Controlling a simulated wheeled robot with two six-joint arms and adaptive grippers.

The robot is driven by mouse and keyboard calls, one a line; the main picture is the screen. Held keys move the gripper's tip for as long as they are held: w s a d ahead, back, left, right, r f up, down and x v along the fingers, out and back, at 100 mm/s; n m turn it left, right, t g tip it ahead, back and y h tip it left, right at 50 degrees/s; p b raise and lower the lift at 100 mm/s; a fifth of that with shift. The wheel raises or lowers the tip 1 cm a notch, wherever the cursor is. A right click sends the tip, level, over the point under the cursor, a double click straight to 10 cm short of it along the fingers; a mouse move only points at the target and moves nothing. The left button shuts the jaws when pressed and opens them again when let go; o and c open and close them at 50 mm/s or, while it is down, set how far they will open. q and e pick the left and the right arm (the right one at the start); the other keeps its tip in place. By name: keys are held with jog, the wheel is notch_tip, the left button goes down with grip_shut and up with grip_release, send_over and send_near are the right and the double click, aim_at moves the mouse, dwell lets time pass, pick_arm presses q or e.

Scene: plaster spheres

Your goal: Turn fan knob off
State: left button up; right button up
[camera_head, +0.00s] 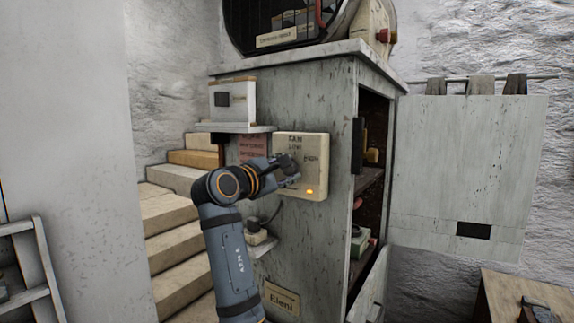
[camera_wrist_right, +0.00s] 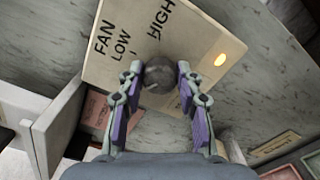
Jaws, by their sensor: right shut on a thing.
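The fan control box (camera_head: 316,150) is a cream panel on the side of a grey cabinet, marked FAN, LOW and HIGH. It fills the top of the right wrist view (camera_wrist_right: 125,20). An orange light glows at its corner, in the head view (camera_head: 309,191) and the right wrist view (camera_wrist_right: 219,59). The round grey fan knob (camera_wrist_right: 159,72) sits between the fingertips of my right gripper (camera_wrist_right: 156,80), which is shut on it. In the head view my right gripper (camera_head: 289,172) reaches the panel's face and largely hides the knob. My left gripper is not in view.
The grey cabinet (camera_head: 300,100) stands open at its right side, with shelves inside. A small shelf (camera_head: 235,127) with a pale box juts out left of the panel. A red notice (camera_head: 252,147) is beside the panel. Stone steps (camera_head: 165,230) rise at the left.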

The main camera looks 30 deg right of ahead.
dwell(0.6)
jog(key=o, duration=1.2)
jog(key=shift+c, duration=0.2)
